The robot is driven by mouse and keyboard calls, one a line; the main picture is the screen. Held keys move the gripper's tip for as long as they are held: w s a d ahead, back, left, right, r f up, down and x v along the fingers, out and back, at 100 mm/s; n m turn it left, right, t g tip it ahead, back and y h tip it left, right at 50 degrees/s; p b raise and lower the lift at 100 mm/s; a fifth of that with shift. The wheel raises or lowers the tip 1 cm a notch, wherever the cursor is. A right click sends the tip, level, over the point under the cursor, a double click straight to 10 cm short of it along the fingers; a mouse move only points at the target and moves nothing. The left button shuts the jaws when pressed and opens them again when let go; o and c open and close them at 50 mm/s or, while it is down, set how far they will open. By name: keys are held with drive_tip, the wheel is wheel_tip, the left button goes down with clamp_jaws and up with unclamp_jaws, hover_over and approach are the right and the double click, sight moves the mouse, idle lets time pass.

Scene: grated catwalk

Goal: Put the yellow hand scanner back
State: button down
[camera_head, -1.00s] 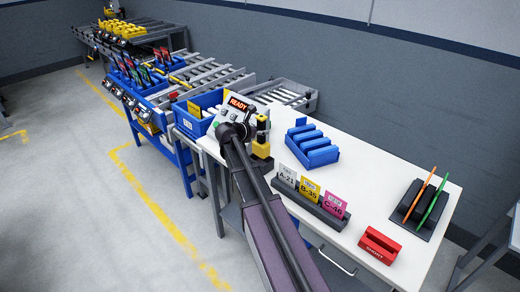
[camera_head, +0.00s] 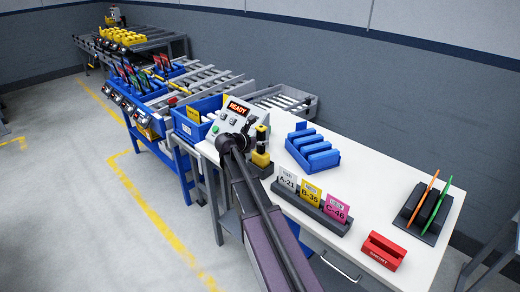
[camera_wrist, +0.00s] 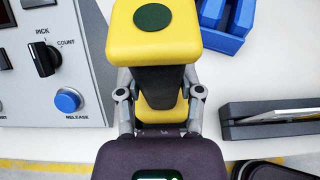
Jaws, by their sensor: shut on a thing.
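The yellow hand scanner (camera_wrist: 153,40) fills the top middle of the wrist view, with a dark green disc on its upper face. My gripper (camera_wrist: 160,95) is shut on its narrower dark middle, one grey finger on each side. A lower yellow part (camera_wrist: 160,113) shows between the fingers; I cannot tell whether it belongs to the scanner or to a stand. In the head view the scanner (camera_head: 262,131) is small, upright, beside the grey console and above a yellow block (camera_head: 260,158) on the white table. My arm partly hides the contact there.
The grey console (camera_head: 232,116) with a READY display stands close on the left. A blue tray (camera_head: 313,150) lies behind on the right, a card rack (camera_head: 325,215) in front of it. White tabletop lies between.

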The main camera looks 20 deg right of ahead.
sight(258, 147)
drive_tip(key=shift+f+b, duration=1.15)
drive_tip(key=shift+f, duration=0.35)
drive_tip(key=shift+c, duration=1.3)
unclamp_jaws()
drive_tip(key=shift+r, duration=0.2)
drive_tip(key=shift+s+a+r, duration=0.1)
drive_tip(key=shift+a, duration=0.15)
drive_tip(key=p+v, duration=0.4)
drive_tip(key=v, duration=0.7)
drive_tip(key=shift+a+p, duration=0.25)
drive_tip(key=shift+p, duration=0.05)
drive_tip(key=shift+s, duration=0.15)
